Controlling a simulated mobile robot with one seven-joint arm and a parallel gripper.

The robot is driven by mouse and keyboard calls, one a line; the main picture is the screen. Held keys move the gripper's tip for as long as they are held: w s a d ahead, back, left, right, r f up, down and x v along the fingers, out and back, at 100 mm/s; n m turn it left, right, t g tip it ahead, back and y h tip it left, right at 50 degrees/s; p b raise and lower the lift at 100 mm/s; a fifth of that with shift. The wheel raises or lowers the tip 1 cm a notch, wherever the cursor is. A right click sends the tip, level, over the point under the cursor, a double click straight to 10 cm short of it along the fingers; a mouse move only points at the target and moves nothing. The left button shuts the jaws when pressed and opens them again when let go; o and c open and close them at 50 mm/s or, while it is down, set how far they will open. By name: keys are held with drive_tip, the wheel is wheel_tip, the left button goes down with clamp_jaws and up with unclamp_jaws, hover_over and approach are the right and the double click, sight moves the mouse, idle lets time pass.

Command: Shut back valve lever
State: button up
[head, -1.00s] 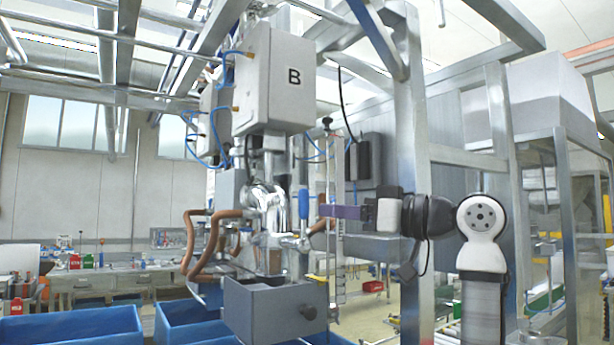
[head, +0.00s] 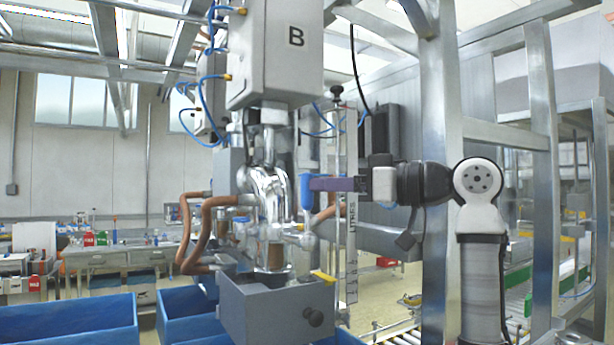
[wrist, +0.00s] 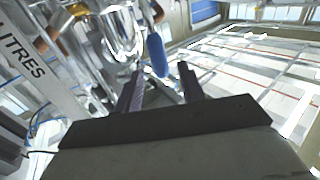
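A valve lever with a blue handle (head: 306,192) stands roughly upright on the shiny metal pipework (head: 268,190) under the box marked B. In the wrist view the blue handle (wrist: 157,55) shows ahead of my gripper, its end in the gap between the fingertips. Whether a finger touches the handle I cannot tell.
A grey drawer-like box (head: 278,308) with a dark knob sits below the pipes. Brown hoses (head: 200,230) curve at the left. A clear scale marked LITRES (head: 351,230) stands close by my gripper. A metal frame post (head: 440,120) rises behind my arm. Blue bins (head: 70,318) line the lower left.

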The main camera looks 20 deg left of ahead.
sight(307, 210)
drive_tip(key=a, duration=0.2)
drive_tip(key=w+a+p, duration=0.1)
drive_tip(key=a, duration=0.1)
drive_tip(key=shift+a, duration=0.4)
clamp_jaws()
